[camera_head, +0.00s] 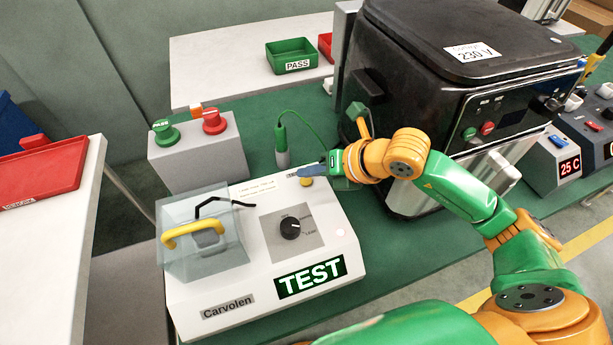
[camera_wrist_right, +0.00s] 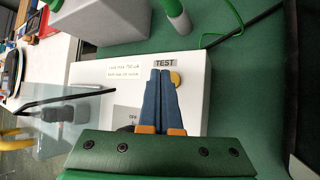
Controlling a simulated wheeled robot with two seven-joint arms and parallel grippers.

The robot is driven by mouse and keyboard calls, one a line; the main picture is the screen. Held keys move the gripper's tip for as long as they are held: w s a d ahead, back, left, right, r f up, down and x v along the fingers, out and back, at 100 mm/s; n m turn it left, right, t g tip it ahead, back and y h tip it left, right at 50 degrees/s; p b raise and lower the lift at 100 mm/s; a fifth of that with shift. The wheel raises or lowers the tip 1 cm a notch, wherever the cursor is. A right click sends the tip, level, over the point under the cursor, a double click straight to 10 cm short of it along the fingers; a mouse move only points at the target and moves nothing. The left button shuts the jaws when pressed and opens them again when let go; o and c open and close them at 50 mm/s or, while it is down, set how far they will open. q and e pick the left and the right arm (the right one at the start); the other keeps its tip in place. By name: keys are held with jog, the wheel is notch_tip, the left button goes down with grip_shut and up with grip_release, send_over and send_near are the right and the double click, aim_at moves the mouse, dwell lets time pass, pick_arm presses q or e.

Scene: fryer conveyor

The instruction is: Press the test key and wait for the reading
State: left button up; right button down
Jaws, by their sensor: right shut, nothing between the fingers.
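The white tester (camera_head: 250,292), marked Carvolen, stands on the green bench; it also shows in the right wrist view (camera_wrist_right: 195,110). Its yellow round test key (camera_head: 306,183) is near the far right corner, by a small TEST label; it also shows in the right wrist view (camera_wrist_right: 175,78). A dark display (camera_head: 311,277) on the tester's front reads TEST in lit letters. My right gripper (camera_head: 300,172) is shut and empty, its blue fingertips right beside the key. Whether they touch it I cannot tell. In the right wrist view the shut fingers (camera_wrist_right: 160,73) partly cover the key's left side. My left gripper is not in view.
A clear cover (camera_head: 185,258) with a yellow handle sits on the tester's left, beside a black knob (camera_head: 290,228). Behind are a grey box with green and red buttons (camera_head: 196,158) and a green-grey probe (camera_head: 282,145) on a cable. A black fryer (camera_head: 440,90) stands right.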

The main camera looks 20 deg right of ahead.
aim_at(310, 184)
notch_tip(310, 184, up, 6)
jog(key=p, duration=0.4)
dwell(0.5)
